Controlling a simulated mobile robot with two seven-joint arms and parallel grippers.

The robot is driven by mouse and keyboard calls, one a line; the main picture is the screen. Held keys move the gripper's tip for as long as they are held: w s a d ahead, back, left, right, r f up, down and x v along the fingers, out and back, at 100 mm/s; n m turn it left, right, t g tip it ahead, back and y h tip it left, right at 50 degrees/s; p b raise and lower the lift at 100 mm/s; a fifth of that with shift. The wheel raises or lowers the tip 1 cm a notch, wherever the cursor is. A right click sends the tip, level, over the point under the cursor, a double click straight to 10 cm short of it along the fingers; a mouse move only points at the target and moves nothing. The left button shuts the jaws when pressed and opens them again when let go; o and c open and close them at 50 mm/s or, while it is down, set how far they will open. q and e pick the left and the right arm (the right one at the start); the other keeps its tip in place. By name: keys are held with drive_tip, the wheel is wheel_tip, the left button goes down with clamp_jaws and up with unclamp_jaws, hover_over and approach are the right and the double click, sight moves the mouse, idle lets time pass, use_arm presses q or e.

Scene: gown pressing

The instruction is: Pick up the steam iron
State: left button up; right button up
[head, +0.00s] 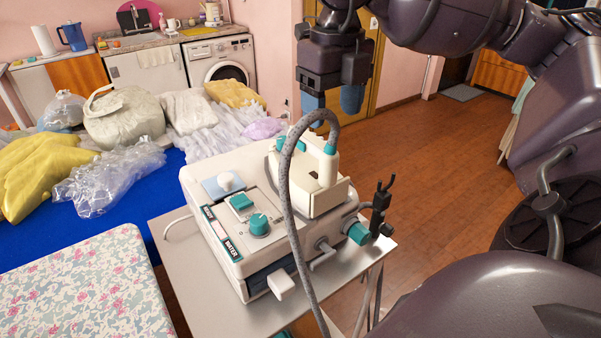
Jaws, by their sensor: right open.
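The steam iron (323,198), cream with teal parts, rests on top of a white steam station (238,262) with teal knobs. A grey braided hose (286,200) arches from the iron's handle and runs down in front of it. My right gripper (332,103) hangs above and slightly behind the iron in the picture, blue fingertips pointing down. It is open, empty and apart from the iron. The hose's top passes close to the fingertips in the picture; I cannot tell the depth between them. My left gripper is out of view.
The station stands on a small grey table (178,262). A floral-covered board (80,290) is at the lower left. A blue surface (100,235) behind it holds bags and yellow and clear plastic bundles. A black-handled fitting (380,208) projects right of the station. Wooden floor lies clear beyond.

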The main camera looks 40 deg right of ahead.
sight(329, 150)
drive_tip(key=shift+a+f, duration=0.15)
drive_tip(key=shift+f, duration=3.75)
clamp_jaws()
drive_tip(key=shift+r, duration=0.1)
